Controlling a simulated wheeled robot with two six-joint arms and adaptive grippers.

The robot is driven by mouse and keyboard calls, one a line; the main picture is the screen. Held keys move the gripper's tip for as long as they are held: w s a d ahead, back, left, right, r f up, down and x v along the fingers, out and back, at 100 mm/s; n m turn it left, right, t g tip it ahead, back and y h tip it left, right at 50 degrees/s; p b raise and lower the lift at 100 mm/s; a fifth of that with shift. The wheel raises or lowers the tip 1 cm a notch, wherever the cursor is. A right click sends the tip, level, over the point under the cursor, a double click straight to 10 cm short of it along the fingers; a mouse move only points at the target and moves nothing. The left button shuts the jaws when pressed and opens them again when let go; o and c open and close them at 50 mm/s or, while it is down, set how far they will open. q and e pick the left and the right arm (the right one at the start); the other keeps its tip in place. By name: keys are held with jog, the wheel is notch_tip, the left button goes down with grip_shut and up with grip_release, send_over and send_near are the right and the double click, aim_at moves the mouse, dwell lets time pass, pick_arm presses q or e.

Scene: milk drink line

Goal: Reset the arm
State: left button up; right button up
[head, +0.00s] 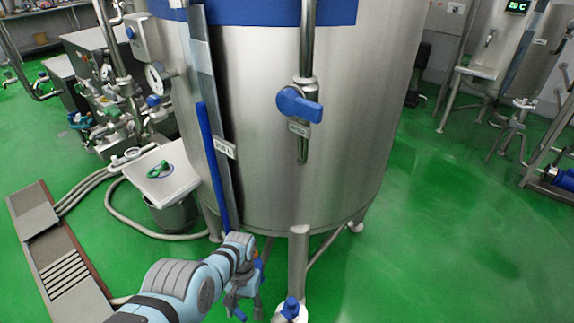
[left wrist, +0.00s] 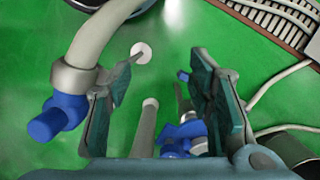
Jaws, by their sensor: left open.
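My left arm comes in from the bottom left in the head view. My left gripper (head: 243,300) is low in front of the steel tank (head: 270,160), near the tank's legs. In the left wrist view the left gripper (left wrist: 168,85) has its two fingers wide apart with nothing held between them. Behind the fingers are a pale pipe (left wrist: 145,128) and a blue valve part (left wrist: 183,132). My right gripper does not show in either view.
A blue-handled valve (head: 299,104) is on the tank's front. A small white table (head: 163,177) with a green item stands left of the tank. A hose (head: 130,222) and a floor grate (head: 60,265) lie left. Green floor (head: 440,240) is clear at right.

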pick_arm(q)
jog(key=s+a+f+n+t, duration=0.2)
jog(key=s+a+t, duration=0.1)
jog(key=s+a, duration=0.65)
jog(key=s+a+r+t, duration=0.3)
jog(key=s+r+t, duration=0.1)
jog(key=s+r, duration=0.75)
notch_tip(320, 180, down, 20)
jog(key=a+g+b, duration=0.2)
jog(key=s+f+g+b, duration=0.1)
jog(key=s+f+b, duration=0.1)
jog(key=s+f, duration=1.3)
jog(key=shift+a+f+b, duration=0.35)
jog(key=shift+f+b, duration=0.05)
jog(key=shift+f, duration=0.2)
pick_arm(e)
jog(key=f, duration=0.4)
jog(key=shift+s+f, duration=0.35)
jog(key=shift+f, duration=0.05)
